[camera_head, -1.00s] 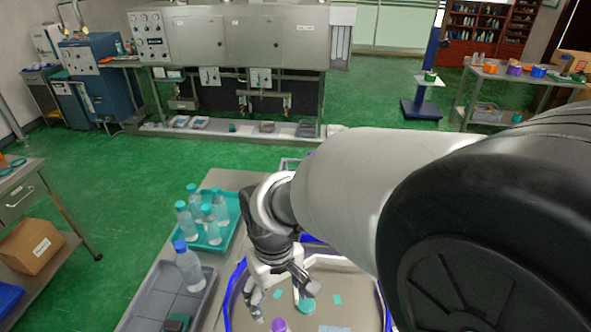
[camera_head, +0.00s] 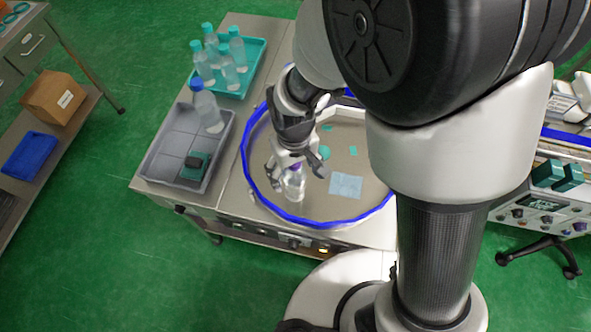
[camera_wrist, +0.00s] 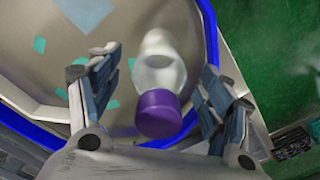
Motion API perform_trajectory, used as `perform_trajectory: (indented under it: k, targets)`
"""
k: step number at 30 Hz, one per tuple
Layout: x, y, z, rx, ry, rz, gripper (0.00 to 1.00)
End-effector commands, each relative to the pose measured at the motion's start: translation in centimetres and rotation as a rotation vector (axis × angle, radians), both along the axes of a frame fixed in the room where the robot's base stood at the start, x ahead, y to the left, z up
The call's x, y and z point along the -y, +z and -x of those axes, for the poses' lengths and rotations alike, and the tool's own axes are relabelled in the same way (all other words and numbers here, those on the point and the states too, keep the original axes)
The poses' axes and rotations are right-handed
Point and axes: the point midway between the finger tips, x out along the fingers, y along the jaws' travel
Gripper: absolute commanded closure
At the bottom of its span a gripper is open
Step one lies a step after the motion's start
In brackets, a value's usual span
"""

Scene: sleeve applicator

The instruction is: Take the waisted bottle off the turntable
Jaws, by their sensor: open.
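The waisted bottle is clear and whitish with a purple cap. It shows between my fingers in the wrist view (camera_wrist: 160,75) and near the front left of the turntable in the head view (camera_head: 293,186). The turntable (camera_head: 335,117) is a round beige disc with a blue rim. My gripper (camera_head: 297,176) is open, and its fingers stand either side of the bottle in the wrist view (camera_wrist: 150,100). There is a visible gap between the bottle and each finger. The far end of the bottle's base is hard to make out.
A grey divided tray (camera_head: 165,150) holds a blue-capped bottle (camera_head: 206,106) and a dark green block (camera_head: 194,165). A teal tray (camera_head: 254,80) behind it holds several teal-capped bottles. A light blue cloth (camera_head: 345,185) and teal scraps lie on the turntable.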

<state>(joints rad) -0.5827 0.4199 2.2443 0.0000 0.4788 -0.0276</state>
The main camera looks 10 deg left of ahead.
Motion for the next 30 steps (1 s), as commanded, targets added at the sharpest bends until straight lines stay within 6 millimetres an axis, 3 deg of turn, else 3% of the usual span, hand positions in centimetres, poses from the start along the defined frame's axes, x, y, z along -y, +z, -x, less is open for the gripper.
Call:
perform_trajectory:
  k: [10, 30]
  targets:
    - [0.0, -0.77, -0.05, 0.002, 0.0, -0.001, 0.29]
    - [0.0, -0.75, -0.06, 0.002, 0.0, -0.001, 0.74]
